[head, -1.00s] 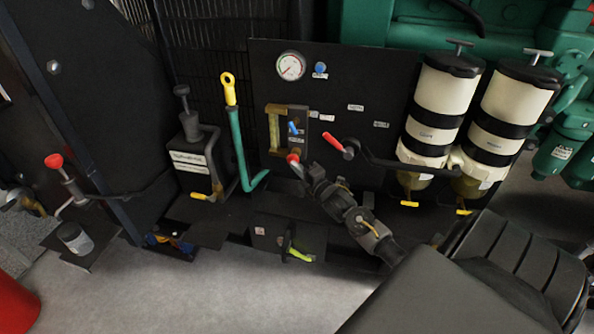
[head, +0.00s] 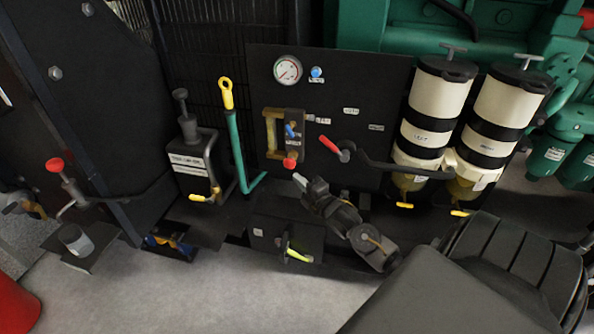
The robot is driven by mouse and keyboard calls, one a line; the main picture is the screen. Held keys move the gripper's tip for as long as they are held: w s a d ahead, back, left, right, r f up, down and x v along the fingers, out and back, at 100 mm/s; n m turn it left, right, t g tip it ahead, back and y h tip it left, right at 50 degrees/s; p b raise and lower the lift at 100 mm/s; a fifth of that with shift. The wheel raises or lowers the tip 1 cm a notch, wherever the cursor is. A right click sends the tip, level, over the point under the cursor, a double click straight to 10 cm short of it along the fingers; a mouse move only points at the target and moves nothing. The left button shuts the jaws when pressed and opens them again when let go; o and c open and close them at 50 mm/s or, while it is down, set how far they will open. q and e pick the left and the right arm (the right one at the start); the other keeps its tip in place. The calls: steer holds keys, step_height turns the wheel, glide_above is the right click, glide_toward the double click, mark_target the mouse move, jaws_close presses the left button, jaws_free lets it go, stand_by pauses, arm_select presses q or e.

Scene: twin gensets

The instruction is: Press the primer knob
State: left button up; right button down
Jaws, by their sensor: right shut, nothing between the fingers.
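A small red knob (head: 290,163) sits on the black panel (head: 262,75), under the amber sight glass (head: 270,133) and a small blue lever (head: 291,130). It looks like the primer knob, but I cannot read its label. My right gripper (head: 300,180) is shut and empty. Its tips point up and left, a little below and right of the red knob, with a small gap visible between them. My left gripper is not in view.
A red-handled lever (head: 330,144) sticks out just right of the knob, with a black pipe leading to two white filter canisters (head: 438,95). A green lever with a yellow grip (head: 228,95) stands left. A pressure gauge (head: 287,69) is above.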

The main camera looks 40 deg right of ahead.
steer(key=s, duration=0.7)
steer(key=shift+a+f, duration=0.2)
steer(key=shift+f, duration=0.1)
stand_by(0.3)
steer(key=s+a+f+m+g, duration=0.1)
steer(key=s+f+m+g, duration=0.2)
steer(key=f, duration=0.7)
steer(key=s+a+f+m+g, duration=0.1)
steer(key=s+f+m+g, duration=0.15)
steer(key=f, duration=0.75)
steer(key=s+a+f+m+g, duration=0.1)
steer(key=s+f+m+g, duration=0.25)
steer(key=f, duration=0.65)
steer(key=s+a+f+m+g, duration=0.2)
steer(key=s+a+f, duration=0.1)
steer(key=s+f, duration=0.3)
steer(key=s+a+f+m+g, duration=0.2)
steer(key=s+f, duration=0.5)
steer(key=s, duration=0.4)
steer(key=s+a+f+m+g, duration=0.2)
steer(key=s+a+f, duration=0.4)
steer(key=s, duration=0.3)
steer(key=shift+a+f+g, duration=0.25)
steer(key=shift+f+g, duration=0.1)
steer(key=shift+g, duration=0.55)
steer(key=shift+s, duration=0.1)
